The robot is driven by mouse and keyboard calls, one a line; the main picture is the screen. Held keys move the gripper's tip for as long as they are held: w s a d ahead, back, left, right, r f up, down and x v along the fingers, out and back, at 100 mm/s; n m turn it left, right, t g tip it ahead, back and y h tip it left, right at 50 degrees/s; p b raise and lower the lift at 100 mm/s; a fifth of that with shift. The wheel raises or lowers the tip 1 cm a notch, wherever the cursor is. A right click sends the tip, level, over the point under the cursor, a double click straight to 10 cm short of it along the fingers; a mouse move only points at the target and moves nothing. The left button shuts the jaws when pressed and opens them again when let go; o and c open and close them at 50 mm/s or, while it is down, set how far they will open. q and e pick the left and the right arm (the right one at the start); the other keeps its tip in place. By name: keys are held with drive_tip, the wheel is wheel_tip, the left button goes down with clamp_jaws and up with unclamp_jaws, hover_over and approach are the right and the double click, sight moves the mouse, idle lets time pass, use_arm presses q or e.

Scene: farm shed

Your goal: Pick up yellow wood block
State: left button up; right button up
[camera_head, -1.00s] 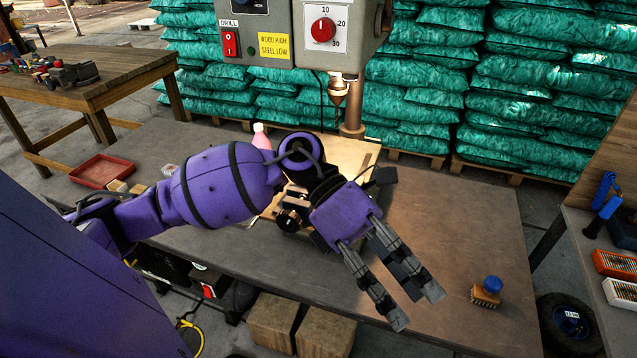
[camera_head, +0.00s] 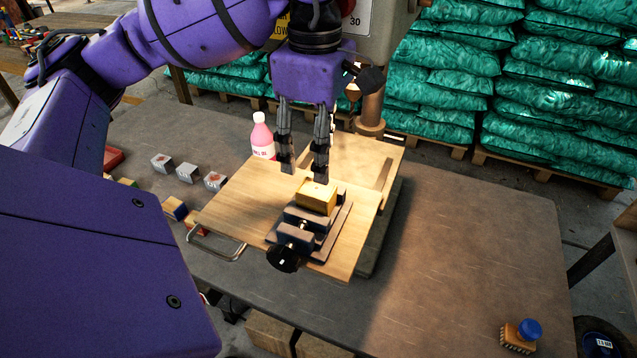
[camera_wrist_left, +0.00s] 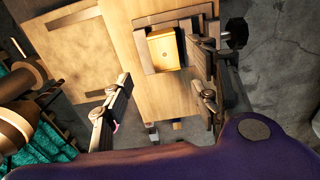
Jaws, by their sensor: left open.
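The yellow wood block (camera_head: 316,198) sits in the small dark vise (camera_head: 297,233) on the wooden drill-press board (camera_head: 245,200). In the left wrist view the yellow block (camera_wrist_left: 164,50) lies between the vise's dark jaws, beyond my fingers. My left gripper (camera_head: 303,172) is open and points down, just above and slightly left of the block. Its two fingers also show spread in the left wrist view (camera_wrist_left: 158,108), with nothing between them. My right gripper is not seen.
A pink bottle (camera_head: 262,138) stands close behind the left finger. Several small grey blocks (camera_head: 187,173) lie left of the board, which has a metal handle (camera_head: 216,246). A blue-knobbed brush (camera_head: 520,335) is at front right.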

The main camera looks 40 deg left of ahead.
sight(321, 190)
use_arm(q)
drive_tip(key=f, duration=0.2)
drive_tip(key=d+f, duration=0.1)
drive_tip(key=f, duration=0.4)
drive_tip(key=shift+s+d+f+p, duration=0.1)
drive_tip(key=shift+s+d+p, duration=0.2)
drive_tip(key=shift+p, duration=0.1)
drive_tip(key=c, duration=1.2)
drive_tip(key=shift+c, duration=0.2)
